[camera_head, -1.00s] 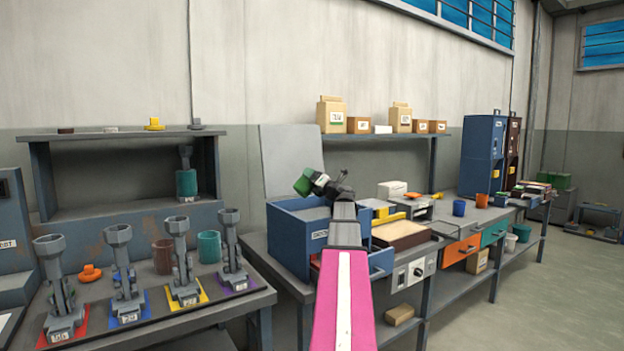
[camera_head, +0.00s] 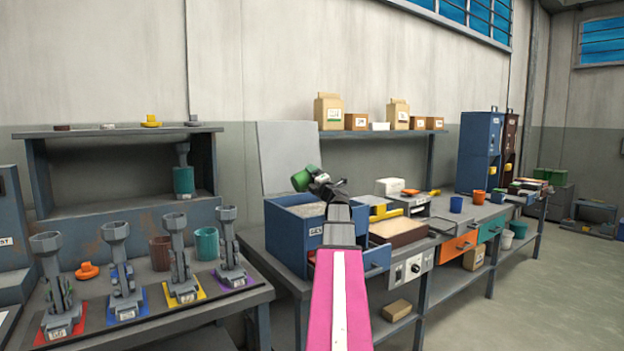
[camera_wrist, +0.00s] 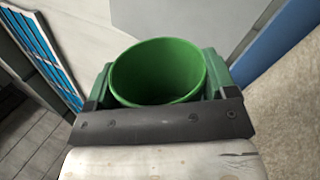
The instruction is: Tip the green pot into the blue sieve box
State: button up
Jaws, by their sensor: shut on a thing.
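The green pot (camera_head: 302,179) is held above the blue sieve box (camera_head: 288,232), tilted in the head view. My gripper (camera_head: 318,184) is shut on it. In the wrist view the pot (camera_wrist: 158,72) shows its round mouth and a dark green inside, with no contents that I can make out. The finger pads of my gripper (camera_wrist: 160,85) sit on both sides of it. The sieve box stands open on the bench with a pale, sandy-looking surface inside. My arm hides part of the box's right side.
A grey panel (camera_head: 288,157) stands behind the box. A wall shelf (camera_head: 385,133) with bags and boxes is above the bench. Several grey stands on coloured mats and a teal cup (camera_head: 207,245) occupy the left bench. A tray (camera_head: 397,231) lies right of the box.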

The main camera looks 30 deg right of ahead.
dwell(0.3)
jog(key=n+y, duration=0.1)
jog(key=n, duration=0.1)
jog(key=n+g+y, duration=0.1)
jog(key=n, duration=0.1)
jog(key=r+n+y, duration=0.1)
jog(key=n, duration=0.2)
jog(key=shift+a+g, duration=0.3)
jog(key=shift+a, duration=0.05)
jog(key=n+g+y, duration=0.1)
jog(key=n, duration=0.3)
jog(key=shift+a+r, duration=0.15)
jog(key=n+g, duration=0.1)
jog(key=n, duration=0.2)
jog(key=r+n+g, duration=0.1)
jog(key=n, duration=0.2)
jog(key=shift+g, duration=0.4)
jog(key=shift+s, duration=0.1)
